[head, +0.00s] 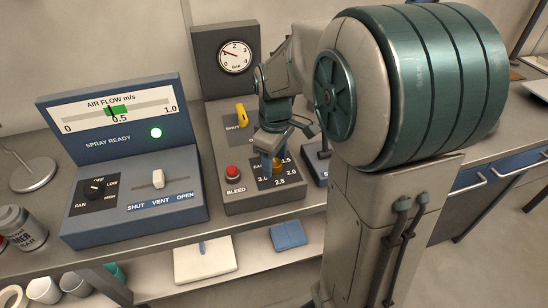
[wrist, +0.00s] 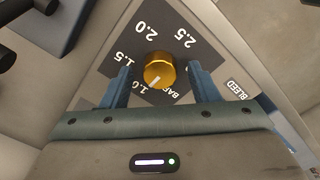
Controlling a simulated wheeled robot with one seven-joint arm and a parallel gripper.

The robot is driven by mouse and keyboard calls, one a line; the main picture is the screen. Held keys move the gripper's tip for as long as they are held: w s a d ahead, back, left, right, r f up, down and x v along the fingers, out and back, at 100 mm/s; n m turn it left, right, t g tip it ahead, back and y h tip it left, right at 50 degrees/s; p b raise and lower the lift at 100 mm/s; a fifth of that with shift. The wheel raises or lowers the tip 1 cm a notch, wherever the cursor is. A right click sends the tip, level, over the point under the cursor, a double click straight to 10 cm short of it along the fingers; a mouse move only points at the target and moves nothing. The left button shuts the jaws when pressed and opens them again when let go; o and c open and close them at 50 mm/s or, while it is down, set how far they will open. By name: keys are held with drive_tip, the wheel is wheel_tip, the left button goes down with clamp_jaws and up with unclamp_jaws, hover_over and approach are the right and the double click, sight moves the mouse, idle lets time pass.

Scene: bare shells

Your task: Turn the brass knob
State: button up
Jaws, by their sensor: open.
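The brass knob (wrist: 159,70) is a round gold knob on a dark dial plate with bar numbers, on a grey box. Its white mark points to the lower left in the wrist view, toward the 1.0 label. My gripper (wrist: 161,76) is open, with one blue finger on each side of the knob and a visible gap to both. In the head view my gripper (head: 270,158) is over the dial and partly hides the knob (head: 278,165). The pressure gauge (head: 235,57) behind has a thin needle at the upper left of its face.
A red BLEED button (head: 233,171) sits left of the dial, and a yellow lever (head: 242,116) stands behind. A blue AIR FLOW console (head: 133,165) with a green light is to the left. A shelf below holds a white pad (head: 206,260) and blue pad (head: 288,236).

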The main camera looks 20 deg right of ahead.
drive_tip(key=shift+c, duration=0.3)
drive_tip(key=c, duration=0.9)
drive_tip(key=shift+a, duration=0.1)
drive_tip(key=shift+m, duration=0.4)
drive_tip(key=m, duration=0.5)
drive_tip(key=shift+m+p, duration=0.3)
drive_tip(key=shift+p, duration=0.1)
drive_tip(key=m, duration=0.5)
drive_tip(key=shift+p, duration=0.3)
drive_tip(key=shift+m, duration=0.3)
